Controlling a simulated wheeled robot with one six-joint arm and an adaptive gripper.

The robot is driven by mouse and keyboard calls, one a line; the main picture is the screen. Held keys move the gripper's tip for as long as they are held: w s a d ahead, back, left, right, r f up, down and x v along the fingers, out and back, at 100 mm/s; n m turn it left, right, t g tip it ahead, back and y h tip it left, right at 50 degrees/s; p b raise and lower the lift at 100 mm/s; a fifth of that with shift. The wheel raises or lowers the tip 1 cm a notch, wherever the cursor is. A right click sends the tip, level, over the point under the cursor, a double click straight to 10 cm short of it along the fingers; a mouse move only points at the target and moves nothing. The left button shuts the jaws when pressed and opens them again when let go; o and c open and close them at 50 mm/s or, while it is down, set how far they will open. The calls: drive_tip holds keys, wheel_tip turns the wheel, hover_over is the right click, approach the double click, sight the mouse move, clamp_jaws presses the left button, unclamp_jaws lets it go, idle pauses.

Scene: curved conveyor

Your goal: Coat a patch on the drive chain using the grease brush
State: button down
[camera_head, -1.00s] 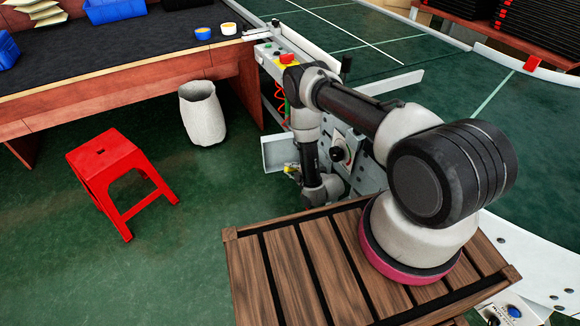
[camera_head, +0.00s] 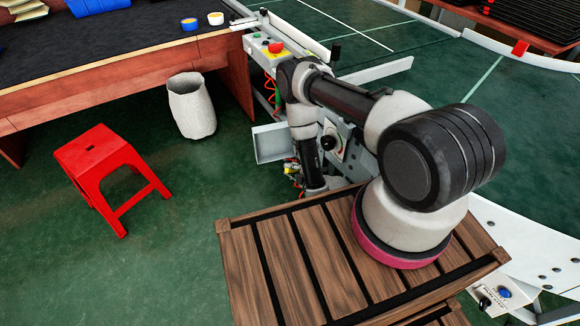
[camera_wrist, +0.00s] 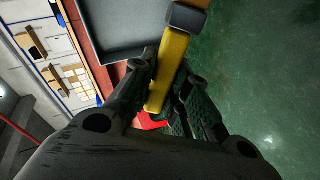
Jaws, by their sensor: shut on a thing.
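In the wrist view my gripper (camera_wrist: 167,82) is shut on a yellow handle with a grey collar near the picture's top, taken to be the grease brush (camera_wrist: 175,55). The handle slants between the fingers. Its bristle end cannot be made out. In the head view my arm reaches down beside the conveyor's control side, and my gripper is mostly hidden there behind the slatted wooden top. I cannot make out the drive chain in either view.
A grey open tray (camera_head: 268,143) sits beside my arm, also in the wrist view (camera_wrist: 115,45). A control box (camera_head: 270,47) with a red button is above. A red stool (camera_head: 98,160) and pale bin (camera_head: 190,108) stand on open green floor. The slatted wooden top (camera_head: 290,265) is in front.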

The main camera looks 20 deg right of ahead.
drive_tip(key=shift+s, duration=0.2)
drive_tip(key=w+a, duration=0.2)
drive_tip(key=w, duration=1.2)
drive_tip(key=shift+w+a, duration=0.15)
drive_tip(key=shift+a, duration=0.25)
idle(0.4)
drive_tip(key=shift+s+a, duration=0.2)
drive_tip(key=shift+a, duration=0.75)
drive_tip(key=shift+s+a, duration=0.2)
drive_tip(key=shift+a, duration=0.8)
drive_tip(key=shift+s+a, duration=0.2)
drive_tip(key=shift+a, duration=0.75)
drive_tip(key=shift+a, duration=0.1)
drive_tip(key=shift+s+a, duration=0.15)
drive_tip(key=shift+a, duration=0.55)
drive_tip(key=shift+s+a, duration=0.15)
drive_tip(key=shift+a, duration=0.55)
drive_tip(key=shift+d, duration=0.1)
